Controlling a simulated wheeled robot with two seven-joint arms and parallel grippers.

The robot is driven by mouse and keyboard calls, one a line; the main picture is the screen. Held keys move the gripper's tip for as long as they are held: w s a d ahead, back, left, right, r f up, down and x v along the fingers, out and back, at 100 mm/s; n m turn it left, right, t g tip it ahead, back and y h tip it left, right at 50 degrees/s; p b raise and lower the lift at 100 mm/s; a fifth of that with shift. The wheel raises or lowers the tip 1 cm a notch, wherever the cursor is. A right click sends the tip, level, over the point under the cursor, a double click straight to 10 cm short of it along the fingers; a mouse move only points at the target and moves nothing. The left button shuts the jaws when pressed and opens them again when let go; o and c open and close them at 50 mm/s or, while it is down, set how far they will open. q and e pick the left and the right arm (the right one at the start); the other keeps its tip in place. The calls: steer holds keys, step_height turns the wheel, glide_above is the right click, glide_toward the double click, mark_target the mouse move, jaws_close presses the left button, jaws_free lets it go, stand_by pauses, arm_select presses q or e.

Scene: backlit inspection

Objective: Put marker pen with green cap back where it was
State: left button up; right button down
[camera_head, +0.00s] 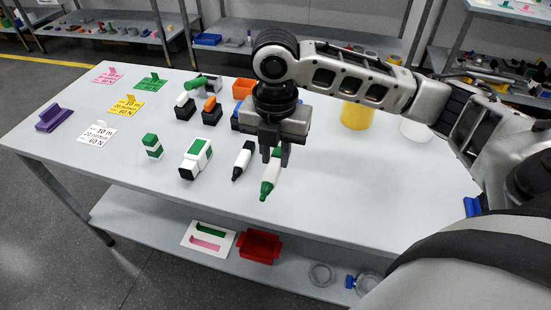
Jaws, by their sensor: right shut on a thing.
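The marker pen with green cap (269,182) is white with a green end pointing toward the table's front edge. It is between the fingers of my right gripper (275,155), which is shut on it from above. The gripper hides the pen's far end. I cannot tell whether the pen touches the table. A white marker pen with a black cap (242,160) lies just left of it, apart from it. My left gripper is not in view.
Left of the pens are a white-and-green box (196,159) and a green-and-white block (152,146). Behind stand black holders (185,110), an orange bin (243,88) and a yellow cylinder (357,116). The table (370,185) is clear to the right.

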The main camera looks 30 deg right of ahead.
steer(key=w+d+f, duration=0.1)
steer(key=w+f, duration=0.1)
steer(key=w+d+f, duration=0.2)
steer(key=w, duration=0.1)
steer(key=w+d+f+b, duration=0.1)
steer(key=w+d+f, duration=0.1)
steer(key=f, duration=0.1)
steer(key=shift+w+d, duration=0.15)
steer(key=shift+w, duration=0.25)
steer(key=shift+w+d+f, duration=0.2)
steer(key=shift+w+f, duration=0.15)
steer(key=shift+f, duration=0.1)
steer(key=f, duration=0.1)
steer(key=f+p, duration=0.1)
steer(key=shift+w+d+f, duration=0.2)
steer(key=shift+f, duration=0.4)
steer(key=c, duration=1.2)
jaws_free()
steer(key=shift+f, duration=0.1)
steer(key=shift+c, duration=0.2)
